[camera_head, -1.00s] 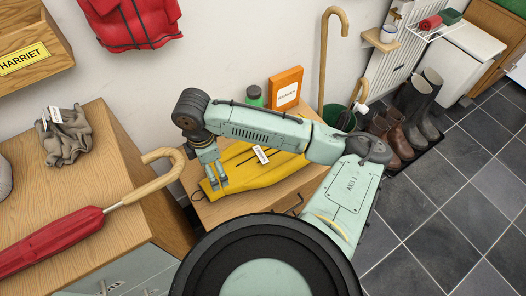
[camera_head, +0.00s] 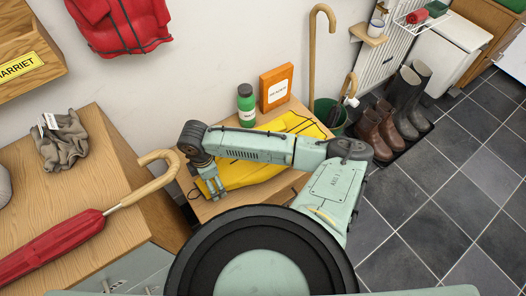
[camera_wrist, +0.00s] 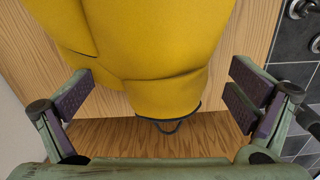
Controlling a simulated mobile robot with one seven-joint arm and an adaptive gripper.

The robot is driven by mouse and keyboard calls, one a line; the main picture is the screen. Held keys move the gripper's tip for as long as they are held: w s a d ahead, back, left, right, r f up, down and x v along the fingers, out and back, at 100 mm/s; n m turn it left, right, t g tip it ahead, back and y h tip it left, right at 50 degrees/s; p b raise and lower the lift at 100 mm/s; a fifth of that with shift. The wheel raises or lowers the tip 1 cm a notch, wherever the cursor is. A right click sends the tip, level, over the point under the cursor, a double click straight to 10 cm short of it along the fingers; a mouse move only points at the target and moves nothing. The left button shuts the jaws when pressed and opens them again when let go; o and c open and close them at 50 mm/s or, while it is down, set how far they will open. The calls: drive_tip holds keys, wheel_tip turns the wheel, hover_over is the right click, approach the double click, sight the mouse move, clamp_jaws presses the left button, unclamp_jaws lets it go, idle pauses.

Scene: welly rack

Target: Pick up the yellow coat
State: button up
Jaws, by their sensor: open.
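The yellow coat (camera_head: 243,172) lies folded on a low wooden cabinet top, partly hidden behind my arm in the head view. In the wrist view the coat (camera_wrist: 155,60) fills the upper middle, with a dark-edged end and a dark loop hanging below it. My gripper (camera_head: 216,193) is at the coat's left front end in the head view. In the wrist view my gripper (camera_wrist: 160,95) is open, with one finger pair on each side of the coat's narrow end. Whether the fingers touch the cloth, I cannot tell.
A green bottle (camera_head: 246,106) and an orange box (camera_head: 276,88) stand behind the coat. A red umbrella (camera_head: 60,240) and grey gloves (camera_head: 62,142) lie on the higher cabinet at left. Boots (camera_head: 402,103) and a green bin (camera_head: 331,115) stand at right. Tiled floor is clear at right.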

drive_tip(key=c, duration=1.8)
